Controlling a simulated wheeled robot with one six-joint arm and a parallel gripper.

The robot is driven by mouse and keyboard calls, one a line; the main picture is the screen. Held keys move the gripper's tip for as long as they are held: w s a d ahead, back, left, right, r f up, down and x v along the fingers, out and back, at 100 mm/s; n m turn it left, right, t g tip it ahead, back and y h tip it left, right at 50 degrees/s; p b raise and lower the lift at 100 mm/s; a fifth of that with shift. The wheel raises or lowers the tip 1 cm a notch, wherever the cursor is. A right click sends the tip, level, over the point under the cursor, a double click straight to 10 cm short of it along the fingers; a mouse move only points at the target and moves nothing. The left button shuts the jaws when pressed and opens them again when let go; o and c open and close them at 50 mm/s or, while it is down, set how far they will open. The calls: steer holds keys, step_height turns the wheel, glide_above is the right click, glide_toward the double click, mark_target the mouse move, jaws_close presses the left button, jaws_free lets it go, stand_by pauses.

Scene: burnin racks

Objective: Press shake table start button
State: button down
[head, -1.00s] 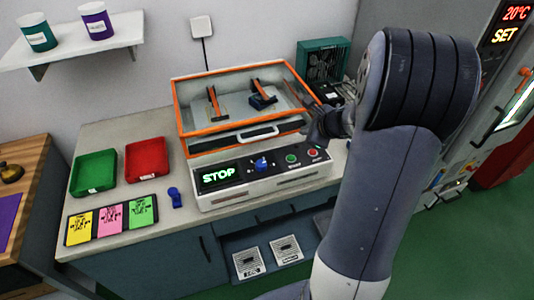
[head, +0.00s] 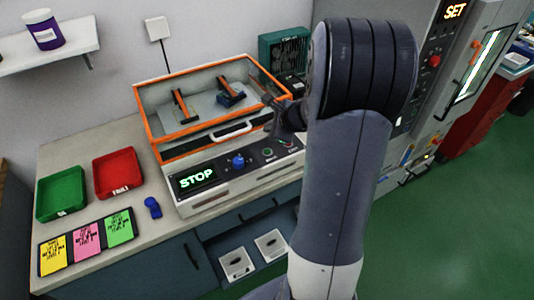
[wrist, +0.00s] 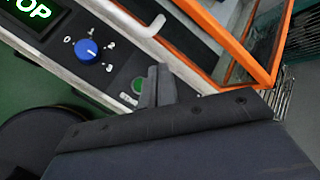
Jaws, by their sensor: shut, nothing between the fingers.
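The shake table (head: 212,190) stands on the bench with an orange-framed clear enclosure. My gripper (head: 268,108) is shut and empty, above the right side of the panel. In the wrist view the shut fingertips (wrist: 157,82) appear just right of the green button (wrist: 138,85) and cover part of its surroundings. I cannot tell the gap to the panel. The blue knob (wrist: 87,50) is left of the fingers.
A green tray (head: 61,194), a red tray (head: 119,174), coloured cards (head: 87,242) and a small blue object (head: 153,208) lie left on the bench. The orange frame (wrist: 225,35) is close to my gripper. A tall cabinet (head: 440,100) stands right.

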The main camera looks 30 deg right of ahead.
mark_target(270, 153)
steer(key=shift+f+b, duration=2.8)
steer(key=shift+f, duration=0.65)
steer(key=shift+f, duration=0.1)
steer(key=shift+f+b, duration=0.3)
steer(key=shift+b, duration=0.15)
steer(key=shift+f+b, duration=0.45)
steer(key=shift+r, duration=0.15)
steer(key=shift+r+p, duration=0.7)
steer(key=shift+r, duration=0.1)
step_height(270, 153, up, 5)
steer(key=p, duration=0.4)
